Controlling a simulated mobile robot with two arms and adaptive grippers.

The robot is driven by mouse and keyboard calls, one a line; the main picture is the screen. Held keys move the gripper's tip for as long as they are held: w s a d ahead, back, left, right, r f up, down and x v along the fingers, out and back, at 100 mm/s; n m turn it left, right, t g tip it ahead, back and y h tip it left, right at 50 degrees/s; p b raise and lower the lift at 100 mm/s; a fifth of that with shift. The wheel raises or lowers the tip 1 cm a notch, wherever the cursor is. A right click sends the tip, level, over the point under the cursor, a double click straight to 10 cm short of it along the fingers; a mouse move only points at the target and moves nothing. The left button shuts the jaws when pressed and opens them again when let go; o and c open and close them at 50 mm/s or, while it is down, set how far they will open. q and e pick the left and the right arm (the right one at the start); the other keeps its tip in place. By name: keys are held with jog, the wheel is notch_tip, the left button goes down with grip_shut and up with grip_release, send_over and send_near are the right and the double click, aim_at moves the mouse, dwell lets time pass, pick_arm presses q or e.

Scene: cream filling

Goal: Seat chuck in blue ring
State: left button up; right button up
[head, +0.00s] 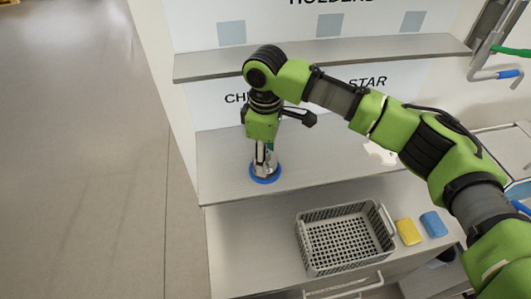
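The blue ring (265,174) lies flat near the left end of the middle metal shelf, under the "CH..." label. My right gripper (264,158) points straight down above the ring, near its middle. A small silvery part shows at the fingertips, low over or inside the ring. I cannot tell whether it is the chuck or the finger metal, nor whether it touches the ring. The fingers are too small and covered to show whether they are open or shut. My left gripper is not in view.
The upper shelf (330,55) runs behind my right arm. A white star-like piece (380,154) lies on the middle shelf to the right. Below stand a grey basket (312,262), a yellow sponge (408,232) and a blue sponge (434,224). The lower surface left of the basket is clear.

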jog(key=shift+f, duration=0.2)
dwell(0.5)
jog(key=shift+f, duration=0.65)
dwell(1.7)
jog(key=o, duration=1.6)
jog(key=shift+o, duration=0.2)
jog(key=shift+f, duration=0.1)
jog(key=shift+r, duration=3.55)
